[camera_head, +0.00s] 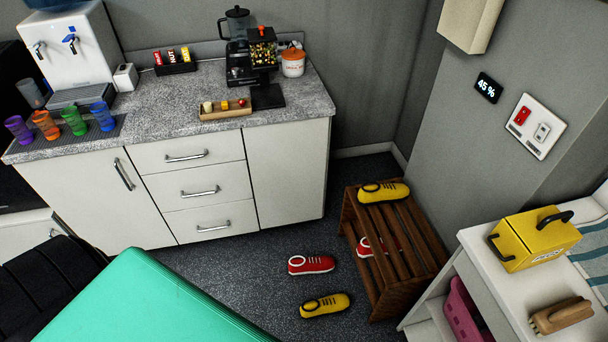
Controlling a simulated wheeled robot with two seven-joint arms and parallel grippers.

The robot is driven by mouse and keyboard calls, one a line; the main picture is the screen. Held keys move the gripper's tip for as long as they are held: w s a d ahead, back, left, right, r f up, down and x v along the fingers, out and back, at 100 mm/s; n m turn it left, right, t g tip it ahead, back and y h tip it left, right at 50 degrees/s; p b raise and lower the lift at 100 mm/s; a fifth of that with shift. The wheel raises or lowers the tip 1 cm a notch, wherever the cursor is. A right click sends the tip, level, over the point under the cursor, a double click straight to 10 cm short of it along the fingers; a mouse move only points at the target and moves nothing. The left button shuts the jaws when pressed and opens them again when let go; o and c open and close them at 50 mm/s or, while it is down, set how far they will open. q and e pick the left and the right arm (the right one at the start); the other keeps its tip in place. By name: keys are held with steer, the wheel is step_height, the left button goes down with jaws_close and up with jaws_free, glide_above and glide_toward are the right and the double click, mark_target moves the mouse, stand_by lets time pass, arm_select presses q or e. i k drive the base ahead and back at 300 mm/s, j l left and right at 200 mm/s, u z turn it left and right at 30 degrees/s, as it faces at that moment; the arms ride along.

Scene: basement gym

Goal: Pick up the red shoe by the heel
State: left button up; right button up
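One red shoe (311,264) with a white sole lies upright on the dark floor, left of a wooden slatted rack (408,245). Its foot opening appears to be toward the left end, so the heel seems to be on the left. A second red shoe (366,247) is inside the rack, partly hidden by the slats. Neither of my grippers is in view, and nothing touches the red shoe on the floor.
A yellow shoe (325,305) lies on the floor just in front of the red one; another yellow shoe (383,192) is on the rack. A teal padded surface (140,305) fills the lower left. White cabinets (289,175) stand behind. A white shelf unit (500,290) is at right.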

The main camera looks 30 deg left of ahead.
mark_target(319, 264)
steer(key=u, duration=0.9)
steer(key=i+j+z, duration=0.1)
steer(key=j, duration=0.2)
steer(key=i+j+z, duration=0.25)
steer(key=j, duration=0.4)
steer(key=i+j+z, duration=0.1)
steer(key=j, duration=0.25)
steer(key=i, duration=0.05)
